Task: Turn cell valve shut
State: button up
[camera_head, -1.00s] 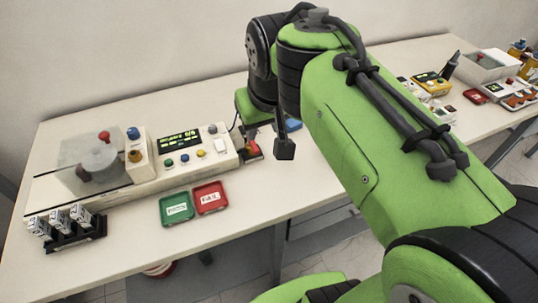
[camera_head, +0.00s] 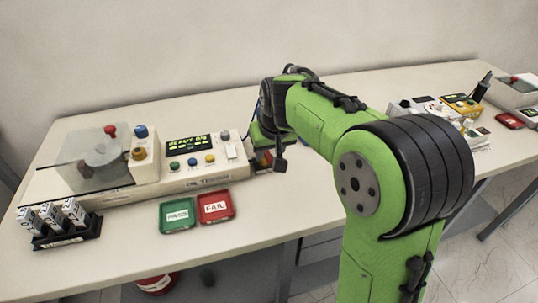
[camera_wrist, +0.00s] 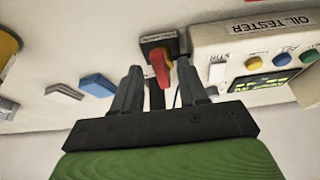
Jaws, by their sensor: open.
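In the wrist view, a red lever handle (camera_wrist: 160,68) sits on a small black plate (camera_wrist: 158,44) with a label too small to read. The plate is beside the white oil tester (camera_wrist: 235,40). My gripper (camera_wrist: 159,76) is open and empty, its two fingers on either side of the red handle; I cannot tell if they touch it. In the head view, the oil tester (camera_head: 203,182) has a lit display, coloured buttons, a clear-covered cell (camera_head: 97,150) and a post with a blue knob (camera_head: 141,131) and a brass knob (camera_head: 138,154). My fingers are hard to make out there.
A green PASS tray (camera_head: 178,216) and a red FAIL tray (camera_head: 215,206) lie in front of the tester. A black rack (camera_head: 66,236) with several vials stands at the left front edge. Other devices (camera_head: 438,108) stand at the right. The front middle table is clear.

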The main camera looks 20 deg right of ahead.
jog(key=shift+f, duration=0.1)
grip_shut()
jog(key=shift+d, duration=0.1)
dwell(0.3)
jog(key=w+d+n+g+y+p, duration=0.4)
jog(key=n+p, duration=1)
jog(key=n, duration=0.4)
jog(key=shift+w+d+p, duration=0.25)
jog(key=shift+w+p, duration=0.1)
jog(key=shift+w, duration=0.05)
dwell(0.3)
